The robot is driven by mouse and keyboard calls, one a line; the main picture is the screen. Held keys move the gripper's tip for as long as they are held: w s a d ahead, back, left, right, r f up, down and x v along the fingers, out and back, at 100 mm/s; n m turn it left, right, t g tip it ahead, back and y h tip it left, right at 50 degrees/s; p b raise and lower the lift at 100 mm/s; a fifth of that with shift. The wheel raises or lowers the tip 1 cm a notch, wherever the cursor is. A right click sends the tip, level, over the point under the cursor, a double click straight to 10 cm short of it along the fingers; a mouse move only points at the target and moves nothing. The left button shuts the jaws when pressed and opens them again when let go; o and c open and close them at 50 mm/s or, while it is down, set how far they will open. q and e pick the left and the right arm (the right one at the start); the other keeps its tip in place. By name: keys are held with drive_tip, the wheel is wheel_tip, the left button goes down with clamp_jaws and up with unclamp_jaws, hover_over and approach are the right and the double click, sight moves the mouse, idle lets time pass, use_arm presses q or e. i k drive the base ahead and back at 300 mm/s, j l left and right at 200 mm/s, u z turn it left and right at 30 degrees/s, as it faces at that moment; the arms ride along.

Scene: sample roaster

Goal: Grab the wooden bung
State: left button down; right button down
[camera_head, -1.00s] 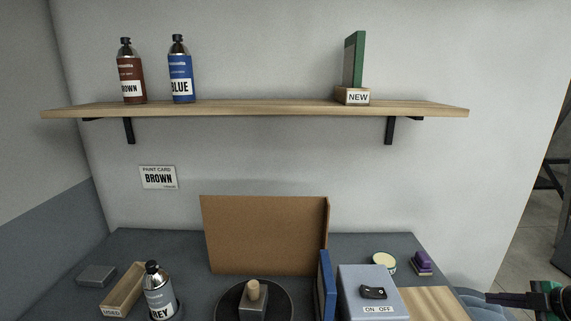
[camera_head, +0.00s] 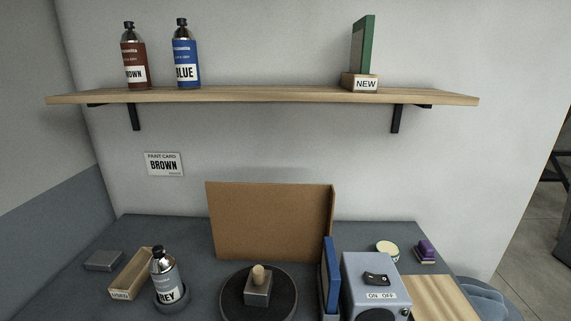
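A short, pale wooden peg (camera_head: 259,272), which looks like the wooden bung, stands upright on a small grey block (camera_head: 257,294). The block sits on a round dark disc (camera_head: 233,307) on the bench. I cannot tell how deep the peg goes into the block. Neither of my grippers is in view.
A brown board (camera_head: 270,222) stands behind the disc. A grey spray can (camera_head: 167,278) and a wooden tray (camera_head: 131,277) stand left. A blue panel (camera_head: 330,277) and a switch box (camera_head: 370,285) stand close on the right. A shelf (camera_head: 270,95) hangs above.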

sight(258, 270)
drive_tip(key=k+j+z, duration=0.1)
drive_tip(key=z, duration=0.35)
drive_tip(key=k+j+z, duration=0.1)
drive_tip(key=z, duration=0.3)
drive_tip(key=k+j+z, duration=0.15)
drive_tip(key=z, duration=0.3)
